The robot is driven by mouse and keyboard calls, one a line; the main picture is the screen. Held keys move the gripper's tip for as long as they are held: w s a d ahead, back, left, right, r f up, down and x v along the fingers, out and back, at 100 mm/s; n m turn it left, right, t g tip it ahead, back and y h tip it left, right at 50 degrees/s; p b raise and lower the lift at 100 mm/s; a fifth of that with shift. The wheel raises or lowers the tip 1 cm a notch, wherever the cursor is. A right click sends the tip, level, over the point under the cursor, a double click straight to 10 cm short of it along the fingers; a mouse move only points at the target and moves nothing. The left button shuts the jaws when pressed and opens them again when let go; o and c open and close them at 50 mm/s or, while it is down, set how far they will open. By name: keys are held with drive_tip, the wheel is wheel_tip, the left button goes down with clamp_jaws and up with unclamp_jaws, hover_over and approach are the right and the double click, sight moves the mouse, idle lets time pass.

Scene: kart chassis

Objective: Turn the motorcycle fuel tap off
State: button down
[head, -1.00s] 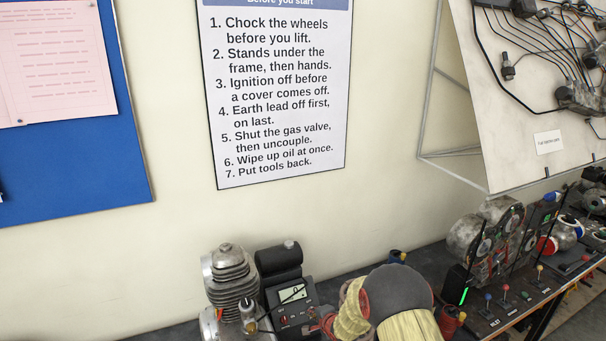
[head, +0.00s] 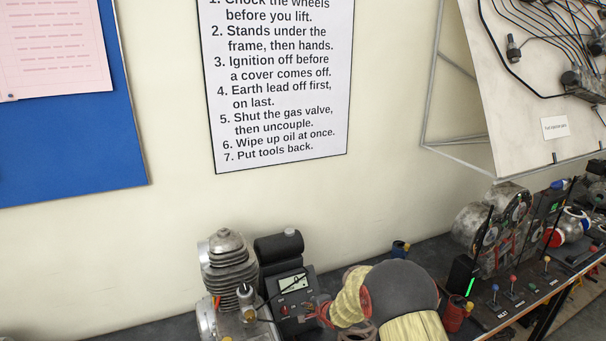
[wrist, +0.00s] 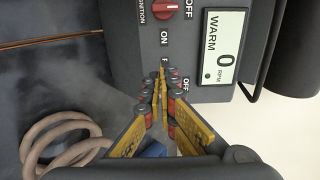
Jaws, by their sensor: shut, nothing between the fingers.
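My gripper (wrist: 162,72) shows in the wrist view with its yellow, red-padded fingers together and empty. The tips are in front of a dark grey control panel (wrist: 125,70). They partly cover a label starting with F, and an OFF label is beside them. The fuel tap cannot be made out; whatever is behind the fingers is hidden. A red ignition knob (wrist: 165,9) sits on the panel near an ON label. A display (wrist: 221,46) reads WARM and 0 RPM. In the head view the panel (head: 293,300) stands beside a finned engine (head: 229,267).
Pale hose coils (wrist: 52,140) lie near the panel in the wrist view. In the head view, gauges and small levers (head: 513,292) line the bench at right. My own arm hides part of the bench. A poster (head: 280,90) hangs on the wall.

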drive_tip(key=shift+x, duration=0.75)
drive_tip(key=shift+w+d+r+p, duration=0.15)
drive_tip(key=shift+w+d+p, duration=0.1)
drive_tip(key=shift+p, duration=0.5)
idle(0.3)
drive_tip(key=shift+s+a, duration=0.15)
drive_tip(key=shift+a, duration=0.15)
drive_tip(key=p+v, duration=0.4)
drive_tip(key=v, duration=0.2)
idle(0.5)
